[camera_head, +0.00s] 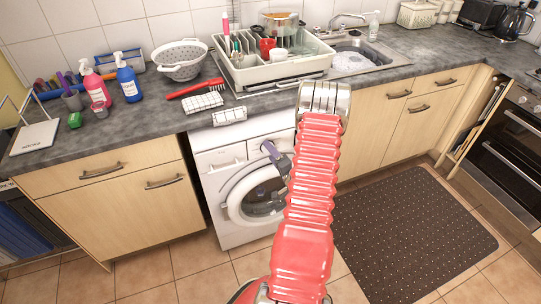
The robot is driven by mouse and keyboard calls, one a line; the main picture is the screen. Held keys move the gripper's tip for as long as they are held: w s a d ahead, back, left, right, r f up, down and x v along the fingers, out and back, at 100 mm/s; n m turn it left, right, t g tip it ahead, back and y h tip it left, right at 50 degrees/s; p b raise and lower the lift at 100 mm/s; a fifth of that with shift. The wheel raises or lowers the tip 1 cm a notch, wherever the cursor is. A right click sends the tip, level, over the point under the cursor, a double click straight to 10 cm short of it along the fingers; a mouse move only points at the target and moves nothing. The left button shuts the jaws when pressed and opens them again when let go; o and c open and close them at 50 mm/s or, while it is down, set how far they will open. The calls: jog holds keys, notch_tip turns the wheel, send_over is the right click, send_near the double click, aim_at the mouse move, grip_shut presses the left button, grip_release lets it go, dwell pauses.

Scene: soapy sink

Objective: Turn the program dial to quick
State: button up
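The white washing machine (225,185) stands under the counter, with its round door (236,203) facing me and its drawer at upper left. Its control panel (250,149) runs along the top front. I cannot make out the program dial or its marks; my arm and gripper cover part of the panel. My red arm rises in front of the machine. Dark grey parts of my gripper (275,157) show left of the arm, in front of the panel and door. The rest is hidden behind the arm, so I cannot tell its opening or whether it touches anything.
Above the machine are a dish rack (275,68), a red brush (195,88) and folded checked cloths (203,102). Soap bottles (128,82) and a colander (181,62) stand at left. A dark mat (415,235) lies on the floor at right. Tiled floor in front is clear.

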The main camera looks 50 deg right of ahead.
jog(key=v, duration=1.3)
jog(key=shift+s, duration=0.4)
jog(key=shift+a, duration=0.15)
